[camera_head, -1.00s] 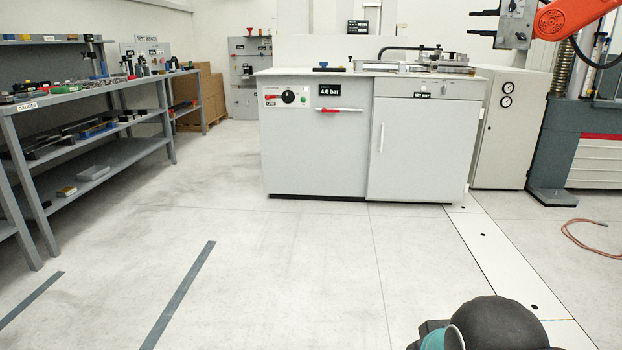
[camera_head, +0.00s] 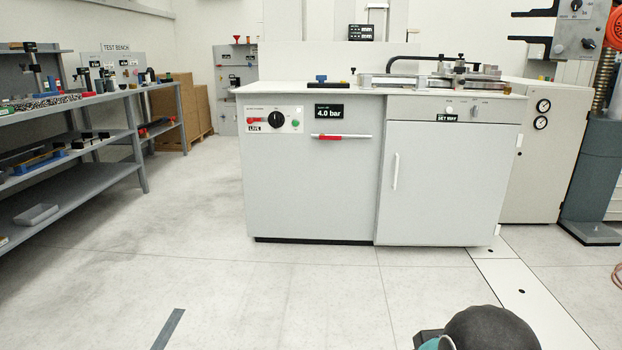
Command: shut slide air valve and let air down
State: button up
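A grey-white cabinet (camera_head: 312,200) stands ahead. Its front has a small white panel (camera_head: 288,113) with a red handle (camera_head: 256,120), a "LIVE" label, a black round knob (camera_head: 276,119) and a green button (camera_head: 295,123). To the right a black display (camera_head: 329,112) reads 4.0 bar. Below it a white bar (camera_head: 352,137) carries a red piece (camera_head: 329,137) at its left part. I cannot tell for sure which red part is the slide air valve. My gripper is not in view; only a dark rounded part of my arm shows at the bottom right.
A cabinet door (camera_head: 450,190) with a white handle is at the right. Fixtures (camera_head: 432,80) lie on the bench top. Shelves (camera_head: 70,190) stand left, a testing machine (camera_head: 590,150) and a cabinet with two dials (camera_head: 540,150) right. The floor (camera_head: 220,290) ahead is clear.

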aim_at(321, 137)
jog(key=z, duration=1.25)
jog(key=i, duration=1.2)
jog(key=u, duration=1.2)
jog(key=i, duration=1.2)
jog(key=u, duration=0.45)
